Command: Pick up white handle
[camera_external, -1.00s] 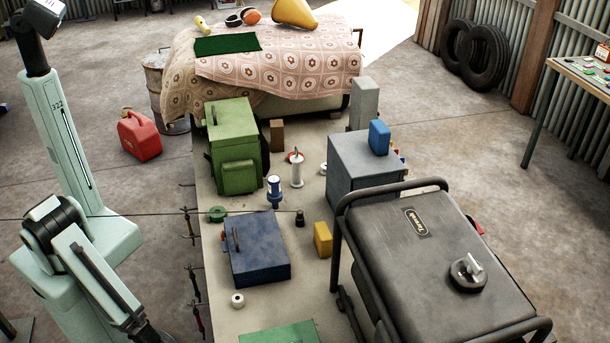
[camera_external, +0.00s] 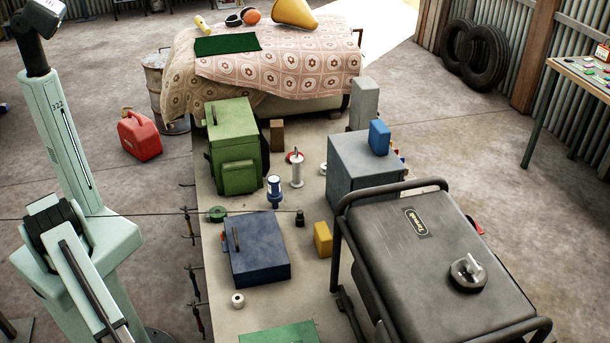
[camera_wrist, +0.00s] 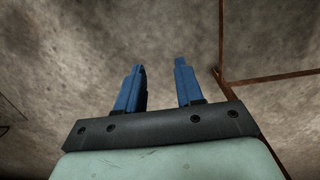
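I cannot tell for sure which thing is the white handle. A white upright piece with a post-like top (camera_external: 297,172) stands on the bench in the external view. A pale lever (camera_external: 471,262) also shows on the round cap of the dark grey generator. My gripper (camera_wrist: 160,64) shows in the wrist view with its two blue fingers apart and nothing between them. Bare, stained floor lies beyond the fingers, and no white handle shows there. In the external view my arm is at the lower left, and my gripper is outside the frame.
The bench (camera_external: 272,309) carries a green box (camera_external: 234,150), a blue box (camera_external: 258,262), a grey box (camera_external: 360,165) and the large generator (camera_external: 420,270) with its tubular frame. A thin rod crosses above the bench. A brown metal frame (camera_wrist: 270,76) shows at right in the wrist view.

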